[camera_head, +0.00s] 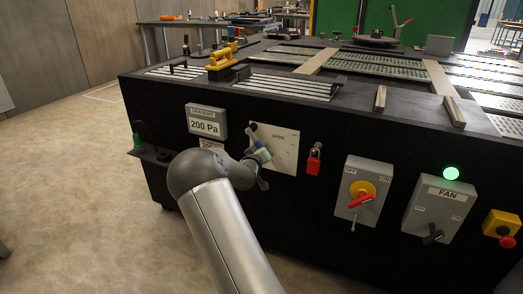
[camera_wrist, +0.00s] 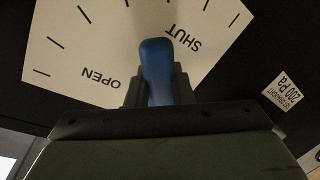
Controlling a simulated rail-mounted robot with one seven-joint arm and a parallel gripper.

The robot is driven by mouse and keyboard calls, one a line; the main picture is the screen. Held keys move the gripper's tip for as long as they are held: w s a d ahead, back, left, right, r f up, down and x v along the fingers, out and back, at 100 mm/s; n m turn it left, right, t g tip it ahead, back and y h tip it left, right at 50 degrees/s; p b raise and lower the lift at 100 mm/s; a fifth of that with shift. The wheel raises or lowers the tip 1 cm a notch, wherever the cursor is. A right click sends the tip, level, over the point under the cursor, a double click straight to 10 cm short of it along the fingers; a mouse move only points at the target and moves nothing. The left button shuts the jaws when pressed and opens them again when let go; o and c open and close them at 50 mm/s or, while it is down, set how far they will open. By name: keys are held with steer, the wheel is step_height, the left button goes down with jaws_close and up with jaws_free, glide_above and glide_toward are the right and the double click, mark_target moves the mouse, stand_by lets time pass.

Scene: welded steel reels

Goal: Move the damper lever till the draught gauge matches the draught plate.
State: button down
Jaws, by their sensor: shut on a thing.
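The draught gauge (camera_head: 206,122) on the bench front reads 200 Pa in the head view. The draught plate (camera_head: 211,144) below it is partly hidden by my arm. In the wrist view the plate (camera_wrist: 283,93) reads set draught 200 Pa. The damper lever's blue handle (camera_wrist: 156,65) stands in front of a white scale (camera_wrist: 70,60) marked OPEN and SHUT, with the handle between the two words in the picture. My gripper (camera_wrist: 157,92) is shut on the handle. The head view shows the scale plate (camera_head: 284,150) beside my gripper (camera_head: 256,152), where the fingers are small and unclear.
Right of the scale are a red padlock (camera_head: 314,160), a grey switch box with a red handle (camera_head: 361,190), and a FAN box (camera_head: 437,212) under a lit green lamp (camera_head: 451,173). A red button on a yellow box (camera_head: 502,228) is farther right. Open floor lies left.

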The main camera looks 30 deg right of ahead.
steer(key=c, duration=1.3)
jaws_free()
steer(key=p+v, duration=0.2)
steer(key=v, duration=1.5)
steer(key=shift+a+p, duration=0.25)
steer(key=shift+p, duration=0.15)
steer(key=shift+s+r, duration=0.1)
steer(key=shift+s, duration=0.05)
